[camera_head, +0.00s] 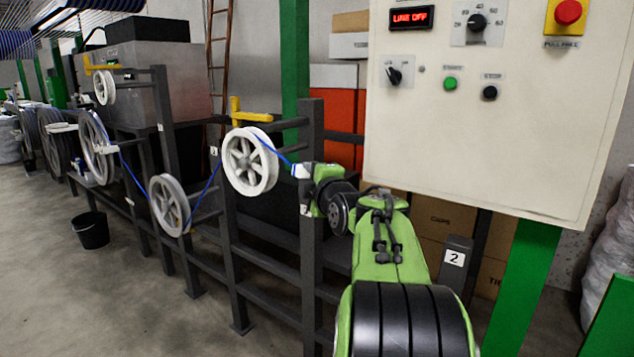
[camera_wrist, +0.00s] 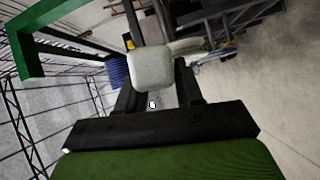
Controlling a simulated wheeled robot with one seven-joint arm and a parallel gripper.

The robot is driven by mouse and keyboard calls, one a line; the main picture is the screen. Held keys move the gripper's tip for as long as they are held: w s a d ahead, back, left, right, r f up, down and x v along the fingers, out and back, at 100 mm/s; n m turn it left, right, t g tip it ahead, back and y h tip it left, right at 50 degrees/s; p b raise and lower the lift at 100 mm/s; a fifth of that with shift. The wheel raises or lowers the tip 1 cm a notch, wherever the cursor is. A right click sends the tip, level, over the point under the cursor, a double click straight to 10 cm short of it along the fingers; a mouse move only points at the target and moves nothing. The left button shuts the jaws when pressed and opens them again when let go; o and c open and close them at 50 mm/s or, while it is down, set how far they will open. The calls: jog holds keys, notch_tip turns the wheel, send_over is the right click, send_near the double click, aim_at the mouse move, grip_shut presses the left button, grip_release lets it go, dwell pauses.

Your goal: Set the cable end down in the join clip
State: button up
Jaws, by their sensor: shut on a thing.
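The blue cable (camera_head: 271,145) runs over several pale wheels and leaves the top of the nearest wheel (camera_head: 250,162) toward my gripper (camera_head: 309,174). My gripper is at the dark post on the right of the rack and is shut on the cable end, a small white piece (camera_head: 299,170). In the wrist view a pale rounded block (camera_wrist: 152,68) sits between the dark fingers. The blue cable itself is not clear there. I cannot make out the join clip for certain in either view.
A cream control panel (camera_head: 500,135) with a "LINE OFF" display hangs right of my arm. A post marked 2 (camera_head: 454,256) stands below it. The dark rack (camera_head: 274,253) fills the space left of my arm. A black bucket (camera_head: 91,230) stands on the open floor.

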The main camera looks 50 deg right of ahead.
jog(key=s+a+b, duration=0.1)
jog(key=a+b, duration=0.3)
jog(key=a, duration=0.5)
jog(key=s+d, duration=0.3)
jog(key=s, duration=2.7)
jog(key=s+d+f, duration=0.3)
jog(key=s+f, duration=1)
jog(key=s, duration=0.2)
jog(key=shift+s+d+f, duration=0.2)
jog(key=shift+d+f, duration=0.05)
jog(key=shift+d, duration=0.15)
